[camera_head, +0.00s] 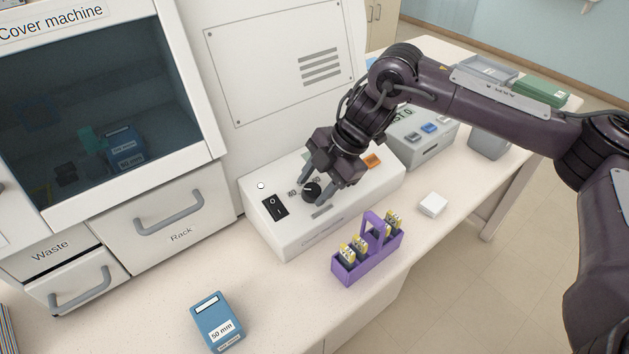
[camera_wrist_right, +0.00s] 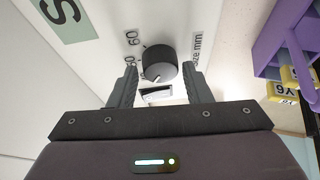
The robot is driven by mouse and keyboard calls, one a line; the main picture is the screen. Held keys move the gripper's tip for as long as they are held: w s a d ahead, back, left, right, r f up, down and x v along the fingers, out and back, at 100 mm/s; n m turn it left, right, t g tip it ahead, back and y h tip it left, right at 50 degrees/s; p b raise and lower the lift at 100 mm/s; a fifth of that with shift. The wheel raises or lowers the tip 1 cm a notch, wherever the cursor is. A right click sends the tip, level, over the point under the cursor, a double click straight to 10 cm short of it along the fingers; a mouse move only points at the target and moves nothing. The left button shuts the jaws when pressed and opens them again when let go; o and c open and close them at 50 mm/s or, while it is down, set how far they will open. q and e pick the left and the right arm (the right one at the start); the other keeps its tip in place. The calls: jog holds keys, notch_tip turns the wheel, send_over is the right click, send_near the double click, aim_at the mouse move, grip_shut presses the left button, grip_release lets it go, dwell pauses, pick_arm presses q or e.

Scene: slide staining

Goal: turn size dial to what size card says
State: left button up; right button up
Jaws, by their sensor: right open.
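The black size dial (camera_head: 311,191) is on the sloped white control panel; it also shows in the right wrist view (camera_wrist_right: 158,62). A white mark on it points toward the lower part of the wrist picture. Printed numbers stand beside it, one reading 60; others are partly hidden. My right gripper (camera_head: 313,194) is open, its fingers on either side of the dial; contact cannot be told. In the wrist view the gripper (camera_wrist_right: 160,82) frames the dial with gaps. No size card is clearly identifiable; a blue box (camera_head: 213,312) bears a "50 mm" label. My left gripper is not in view.
A black rocker switch (camera_head: 275,206) and orange button (camera_head: 372,161) flank the dial. A purple rack (camera_head: 345,272) with slides stands in front of the panel, a small white block (camera_head: 432,204) to its right. Another blue box (camera_head: 124,148) is behind the machine's window.

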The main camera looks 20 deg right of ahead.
jog(key=shift+a+f, duration=0.15)
jog(key=shift+f, duration=0.1)
jog(key=c, duration=0.7)
